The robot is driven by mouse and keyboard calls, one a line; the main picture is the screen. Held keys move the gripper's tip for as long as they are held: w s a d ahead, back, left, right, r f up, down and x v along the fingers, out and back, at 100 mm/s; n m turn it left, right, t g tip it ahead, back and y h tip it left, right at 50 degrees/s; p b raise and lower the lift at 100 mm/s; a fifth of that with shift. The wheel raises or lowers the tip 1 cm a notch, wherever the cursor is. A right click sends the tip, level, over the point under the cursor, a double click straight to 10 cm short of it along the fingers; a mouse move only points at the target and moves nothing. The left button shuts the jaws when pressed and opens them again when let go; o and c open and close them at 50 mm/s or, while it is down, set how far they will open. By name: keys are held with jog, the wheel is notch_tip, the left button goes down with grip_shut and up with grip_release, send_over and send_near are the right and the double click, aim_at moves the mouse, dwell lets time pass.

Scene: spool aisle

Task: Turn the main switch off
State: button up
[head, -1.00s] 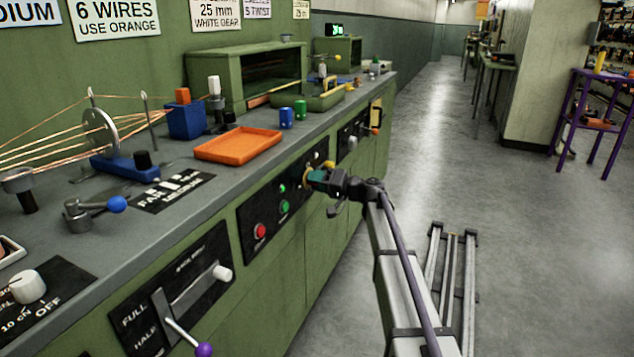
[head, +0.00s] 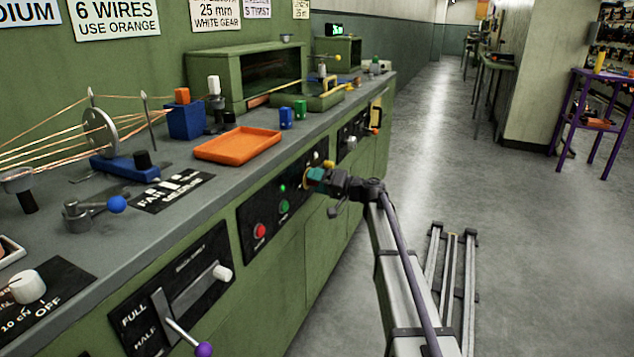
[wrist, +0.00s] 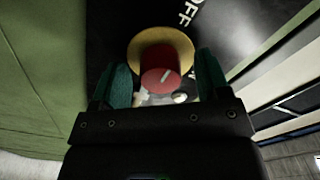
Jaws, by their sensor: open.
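The main switch is a red knob (wrist: 160,68) on a round yellow plate (wrist: 138,52), set in a black panel with a white OFF label (wrist: 186,12) in the wrist view. A white line marks the knob's face. My gripper (wrist: 165,82) is open, with one green finger on each side of the red knob. I cannot tell whether the fingers touch it. In the head view my gripper (head: 314,178) is at the black front panel, and it hides most of the switch there.
On the same panel are a red button (head: 260,231) and a green button (head: 284,206). An orange tray (head: 237,145) lies on the bench above. A purple-knobbed lever (head: 203,349) sticks out nearer me. The aisle floor (head: 530,250) at the right is clear.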

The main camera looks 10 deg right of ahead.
jog(key=v, duration=1)
jog(key=shift+s+d, duration=0.2)
jog(key=shift+d, duration=0.05)
jog(key=s+a+f+m+g+h, duration=0.1)
jog(key=s+a+f+g+h, duration=0.25)
jog(key=s+f, duration=0.5)
jog(key=s+a+f+m+g+h, duration=0.15)
jog(key=s+f+g+h, duration=0.3)
jog(key=s, duration=0.65)
jog(key=s+a+f+n+g+h, duration=0.15)
jog(key=s+h, duration=0.25)
jog(key=s, duration=0.5)
jog(key=s+a+f+n+g+h, duration=0.1)
jog(key=s+a+f+h, duration=0.15)
jog(key=s, duration=0.65)
notch_tip(320, 180, up, 38)
jog(key=w+p, duration=0.1)
jog(key=p, duration=3.7)
jog(key=shift+w, duration=0.3)
